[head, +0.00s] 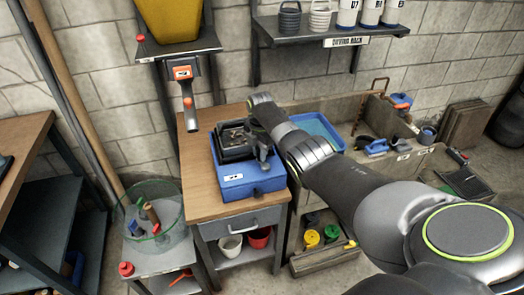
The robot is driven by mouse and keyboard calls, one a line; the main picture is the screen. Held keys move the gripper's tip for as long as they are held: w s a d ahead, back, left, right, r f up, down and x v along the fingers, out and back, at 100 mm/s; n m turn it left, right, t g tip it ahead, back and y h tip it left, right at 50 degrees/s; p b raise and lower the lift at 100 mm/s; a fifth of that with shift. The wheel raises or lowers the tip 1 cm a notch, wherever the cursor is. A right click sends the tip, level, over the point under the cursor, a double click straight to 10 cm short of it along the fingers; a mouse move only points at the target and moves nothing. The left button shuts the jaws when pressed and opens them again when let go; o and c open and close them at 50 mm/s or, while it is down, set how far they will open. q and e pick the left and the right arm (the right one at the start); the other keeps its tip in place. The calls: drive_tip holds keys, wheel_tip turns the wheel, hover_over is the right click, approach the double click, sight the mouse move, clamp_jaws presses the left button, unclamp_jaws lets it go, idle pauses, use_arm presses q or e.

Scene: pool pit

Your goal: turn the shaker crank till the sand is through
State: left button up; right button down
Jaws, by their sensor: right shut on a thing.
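The shaker is a blue box (252,186) with a black sieve tray (234,139) on top, standing on a small wooden-topped table (200,204). Some dark, uneven material shows in the tray; I cannot tell how much sand it holds. My right gripper (263,158) points down at the right side of the shaker. It is shut on the crank, which is mostly hidden behind the fingers. A blue tray (320,130) lies behind my right arm. My left gripper is not in view.
A yellow hopper (170,18) with an orange-handled outlet (186,92) hangs behind the table. A wire basket (153,226) stands at left. Wooden bins with tools fill the right. White and red buckets (260,236) sit on the lower shelf.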

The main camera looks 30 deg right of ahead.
sight(259, 152)
drive_tip(key=shift+a+r+n, duration=0.1)
drive_tip(key=shift+a+n, duration=0.2)
drive_tip(key=shift+n, duration=0.8)
drive_tip(key=c, duration=1.3)
unclamp_jaws()
drive_tip(key=shift+o, duration=0.2)
wheel_tip(259, 152, up, 17)
drive_tip(key=shift+s+r+b, duration=0.15)
drive_tip(key=shift+b, duration=0.3)
